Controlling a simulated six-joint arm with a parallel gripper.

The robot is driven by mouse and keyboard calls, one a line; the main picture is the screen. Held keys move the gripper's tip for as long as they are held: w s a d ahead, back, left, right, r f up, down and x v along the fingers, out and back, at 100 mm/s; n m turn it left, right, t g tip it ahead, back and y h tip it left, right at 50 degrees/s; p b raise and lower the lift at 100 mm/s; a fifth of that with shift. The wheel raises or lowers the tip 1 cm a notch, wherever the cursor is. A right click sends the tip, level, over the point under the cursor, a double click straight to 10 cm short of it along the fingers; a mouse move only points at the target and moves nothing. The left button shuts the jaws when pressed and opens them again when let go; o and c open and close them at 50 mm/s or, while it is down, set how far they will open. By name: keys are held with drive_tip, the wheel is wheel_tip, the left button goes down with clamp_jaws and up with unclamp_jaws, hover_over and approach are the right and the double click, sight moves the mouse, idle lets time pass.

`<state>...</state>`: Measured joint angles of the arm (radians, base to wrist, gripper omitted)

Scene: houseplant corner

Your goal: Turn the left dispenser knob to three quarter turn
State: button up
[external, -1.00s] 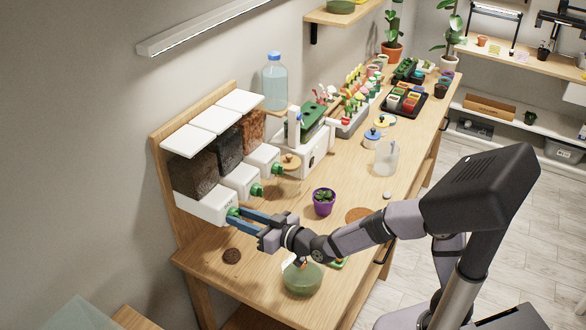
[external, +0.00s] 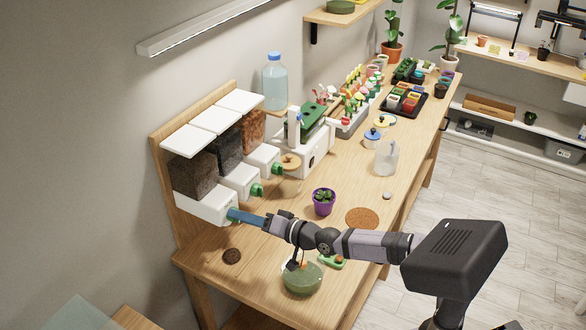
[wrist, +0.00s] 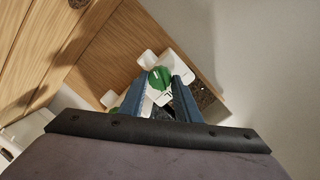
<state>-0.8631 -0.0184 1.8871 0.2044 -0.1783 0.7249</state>
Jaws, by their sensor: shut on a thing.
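The left dispenser (external: 203,206) is a white box with dark brown contents, at the near end of the wooden rack. My gripper (external: 232,214) is at its front, level with the outlet, its blue fingers lined up one behind the other. The left dispenser knob is mostly hidden by the fingers in the external view. In the wrist view the green knob (wrist: 160,77) sits between the two fingertips (wrist: 158,84), which are shut on it. How far it is turned cannot be read.
The middle dispenser (external: 240,182) and right dispenser (external: 263,158) stand close beside it. A purple pot (external: 323,203), a cork mat (external: 362,217), a green glass bowl (external: 302,280) and a dark brown disc (external: 232,256) lie around my arm.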

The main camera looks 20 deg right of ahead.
drive_tip(key=shift+f+m+b, duration=0.25)
drive_tip(key=shift+m+b, duration=1.05)
drive_tip(key=shift+b, duration=2.6)
drive_tip(key=shift+m+g+y+b, duration=0.3)
drive_tip(key=shift+m+b, duration=0.1)
drive_tip(key=shift+b, duration=0.55)
drive_tip(key=m+b, duration=0.2)
drive_tip(key=m, duration=0.2)
drive_tip(key=m+y+b, duration=0.1)
drive_tip(key=m+b, duration=0.2)
drive_tip(key=m, duration=0.2)
drive_tip(key=shift+w+d+m, duration=0.1)
drive_tip(key=shift+d+m, duration=0.05)
drive_tip(key=shift+m, duration=0.15)
drive_tip(key=shift+r, duration=0.1)
drive_tip(key=o, duration=1)
drive_tip(key=shift+o, duration=0.2)
